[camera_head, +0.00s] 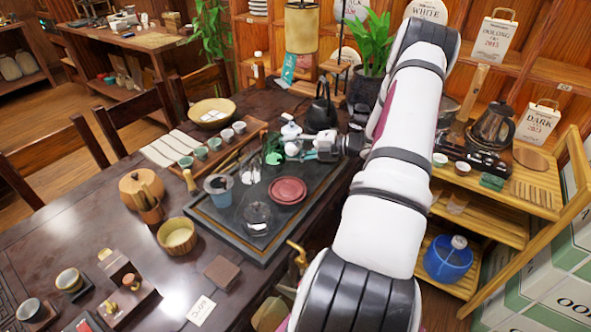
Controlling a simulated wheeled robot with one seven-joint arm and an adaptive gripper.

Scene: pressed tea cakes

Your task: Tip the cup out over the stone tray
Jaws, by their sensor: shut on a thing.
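The dark stone tray (224,222) lies on the table in the middle of the head camera view. My gripper (303,148) reaches in from the right over its far part, with the jaws closed on a small white cup (291,148). The cup is small in the picture and partly hidden by the fingers, so I cannot tell its tilt or contents. A green glass vessel (272,152) shows just left of the cup; I cannot tell whether they touch.
On the tray are a dark red dish (287,190), a clear glass vessel (257,214) and a blue-based strainer (219,188). A black kettle (322,112) stands behind my gripper. Several small cups (201,151) stand to the left.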

